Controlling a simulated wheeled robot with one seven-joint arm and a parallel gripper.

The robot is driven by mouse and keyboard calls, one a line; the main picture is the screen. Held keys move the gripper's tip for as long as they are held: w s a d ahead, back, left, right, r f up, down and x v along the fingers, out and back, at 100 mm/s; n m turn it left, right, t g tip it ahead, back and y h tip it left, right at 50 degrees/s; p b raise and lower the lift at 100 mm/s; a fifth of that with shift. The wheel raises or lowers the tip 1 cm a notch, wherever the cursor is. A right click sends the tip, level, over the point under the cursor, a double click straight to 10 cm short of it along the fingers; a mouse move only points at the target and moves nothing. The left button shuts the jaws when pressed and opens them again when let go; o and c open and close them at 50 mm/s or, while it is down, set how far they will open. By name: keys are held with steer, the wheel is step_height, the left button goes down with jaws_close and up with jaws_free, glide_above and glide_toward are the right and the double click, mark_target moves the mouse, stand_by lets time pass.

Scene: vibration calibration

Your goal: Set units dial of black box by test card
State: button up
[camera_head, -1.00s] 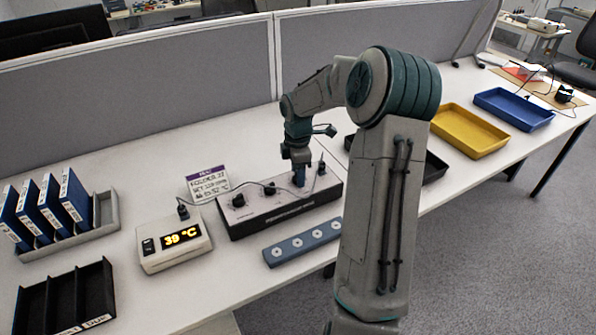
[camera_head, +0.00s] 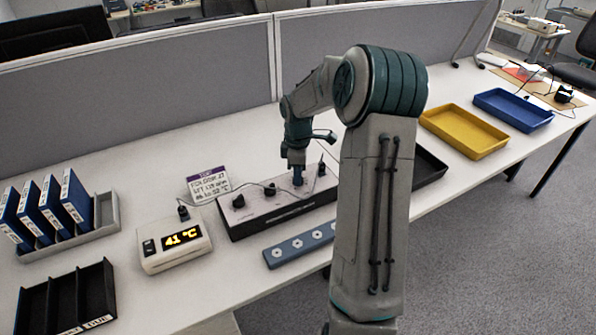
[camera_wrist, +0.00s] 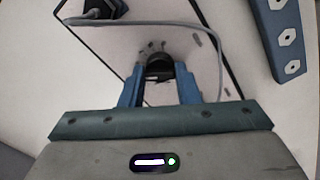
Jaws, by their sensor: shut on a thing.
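The black box (camera_head: 290,212) stands on the table with a light top panel and a row of black dials: one at the left (camera_head: 239,201), one in the middle (camera_head: 269,189), and a third under my gripper (camera_head: 298,184). My gripper is shut on that third dial, which also shows between the blue fingers in the wrist view (camera_wrist: 160,64). The fingers hide its sides and the head view hides most of it. Its pointer setting cannot be read.
A white meter (camera_head: 174,246) left of the box reads 41 °C. A grey cable (camera_wrist: 185,25) crosses the box top near my fingers. A blue-grey strip with hexagonal marks (camera_head: 290,247) lies in front. Blue binders and black trays stand left; yellow and blue trays stand right.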

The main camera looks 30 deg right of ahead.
steer(key=m, duration=0.4)
steer(key=shift+m, duration=0.3)
steer(key=m, duration=0.5)
steer(key=shift+r, duration=0.1)
steer(key=m, duration=0.5)
steer(key=shift+m, duration=0.4)
steer(key=shift+m+p, duration=0.35)
steer(key=shift+m, duration=2.25)
steer(key=o, duration=1)
step_height(320, 180, up, 14)
steer(key=shift+f+p, duration=0.1)
steer(key=shift+p, duration=0.2)
